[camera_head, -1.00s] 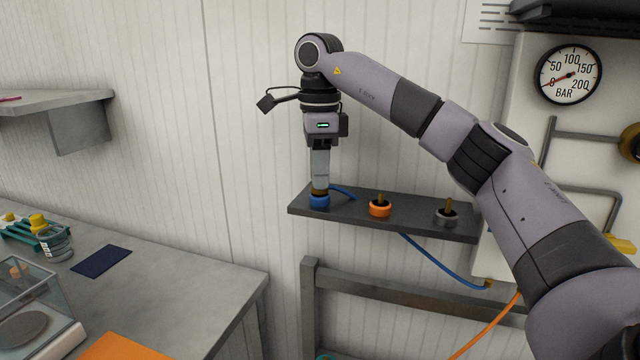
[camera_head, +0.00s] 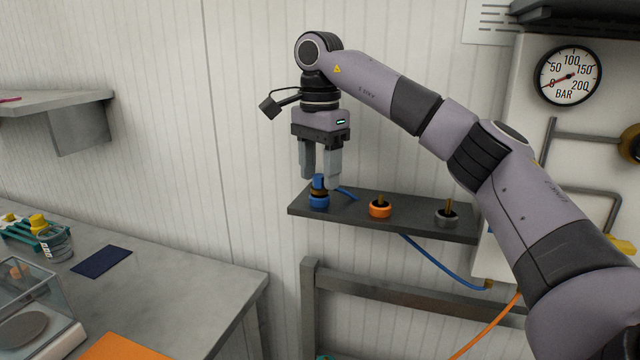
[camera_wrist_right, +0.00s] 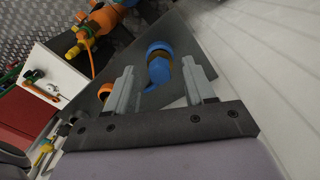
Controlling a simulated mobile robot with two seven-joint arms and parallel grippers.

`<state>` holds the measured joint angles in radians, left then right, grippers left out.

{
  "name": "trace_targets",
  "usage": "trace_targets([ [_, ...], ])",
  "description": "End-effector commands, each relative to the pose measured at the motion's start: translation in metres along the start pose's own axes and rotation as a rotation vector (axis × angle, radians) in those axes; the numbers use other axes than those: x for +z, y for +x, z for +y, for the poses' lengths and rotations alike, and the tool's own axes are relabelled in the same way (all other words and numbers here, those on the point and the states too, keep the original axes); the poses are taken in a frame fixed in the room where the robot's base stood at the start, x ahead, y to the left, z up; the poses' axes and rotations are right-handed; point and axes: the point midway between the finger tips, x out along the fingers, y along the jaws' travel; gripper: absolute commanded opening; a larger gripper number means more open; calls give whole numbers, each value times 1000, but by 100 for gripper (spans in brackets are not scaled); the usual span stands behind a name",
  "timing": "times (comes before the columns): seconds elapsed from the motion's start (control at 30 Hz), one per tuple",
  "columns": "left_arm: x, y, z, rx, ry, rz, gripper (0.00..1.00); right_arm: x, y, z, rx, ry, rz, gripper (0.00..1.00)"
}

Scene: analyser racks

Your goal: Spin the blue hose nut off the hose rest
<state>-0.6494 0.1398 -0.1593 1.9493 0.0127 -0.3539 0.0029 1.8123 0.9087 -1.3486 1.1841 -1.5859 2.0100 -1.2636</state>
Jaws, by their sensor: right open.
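The blue hose nut (camera_head: 319,201) is a blue ring at the left end of the dark shelf-like rest (camera_head: 412,226). A brass piece rises from it, with a smaller blue part (camera_head: 319,181) on top, seemingly the hose end. My right gripper (camera_head: 320,184) points down, open, its fingers either side of that upper blue part and just above the nut. In the right wrist view the nut (camera_wrist_right: 158,48) shows between and beyond the open fingertips (camera_wrist_right: 158,76). I cannot tell whether a finger touches anything. My left gripper is out of view.
An orange nut (camera_head: 380,209) and a grey nut (camera_head: 446,217) sit further right on the rest. A blue hose (camera_head: 440,262) hangs below it. A gauge panel (camera_head: 528,130) stands at right, a grey bench (camera_head: 190,285) at left.

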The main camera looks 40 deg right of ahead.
Motion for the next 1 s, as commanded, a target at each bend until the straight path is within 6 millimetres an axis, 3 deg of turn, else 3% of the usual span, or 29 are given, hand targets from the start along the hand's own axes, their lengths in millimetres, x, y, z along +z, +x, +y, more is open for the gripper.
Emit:
trace_targets([
  [0.13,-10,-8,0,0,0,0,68,0,-25,0,-5,1,1,54],
  [0.5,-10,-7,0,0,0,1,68,0,-59,0,-2,-1,0,54],
  [1.0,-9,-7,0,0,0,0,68,2,-66,-1,-1,-4,-3,54],
])
